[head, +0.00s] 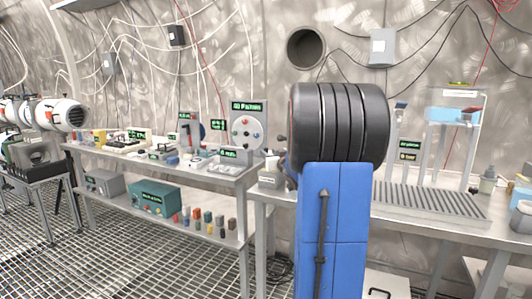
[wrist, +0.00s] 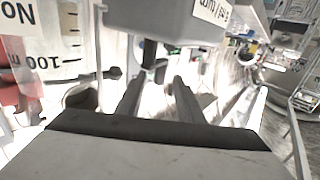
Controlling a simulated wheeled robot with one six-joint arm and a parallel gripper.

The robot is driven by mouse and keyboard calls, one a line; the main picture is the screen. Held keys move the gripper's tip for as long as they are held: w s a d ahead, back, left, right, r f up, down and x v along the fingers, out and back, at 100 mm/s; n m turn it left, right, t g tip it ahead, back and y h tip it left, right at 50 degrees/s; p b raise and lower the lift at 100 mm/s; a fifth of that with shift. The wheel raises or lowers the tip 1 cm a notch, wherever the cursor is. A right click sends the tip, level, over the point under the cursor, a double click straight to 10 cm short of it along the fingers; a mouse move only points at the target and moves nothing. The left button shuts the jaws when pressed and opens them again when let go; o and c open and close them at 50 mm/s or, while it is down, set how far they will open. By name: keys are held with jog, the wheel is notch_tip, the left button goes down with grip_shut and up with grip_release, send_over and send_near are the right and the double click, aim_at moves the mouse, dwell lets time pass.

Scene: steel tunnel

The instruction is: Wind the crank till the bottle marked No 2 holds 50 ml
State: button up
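In the wrist view, a clear bottle (wrist: 62,45) with black scale marks stands at the upper left. Its marks include "100 m", and a label beginning "No" is cut off by the frame edge, so its number is not readable. A grey box (wrist: 165,18) with a partly readable "ml" label hangs into the top of the view. A dark stub (wrist: 148,52), possibly part of the crank, shows below it. My gripper (wrist: 163,82) has its two dark fingers apart, close below the box. Whether they touch the stub is unclear. My blue arm hides the gripper in the head view.
A bench (head: 430,228) with a ribbed tray (head: 430,198) and a stand holding a light-blue tank (head: 453,115) is at the right. A second bench (head: 225,172) at the left carries boxes and a dial panel (head: 247,130). Grated floor (head: 130,255) lies in front.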

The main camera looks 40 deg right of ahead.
aim_at(267, 151)
jog(key=shift+x, duration=2.1)
grip_shut()
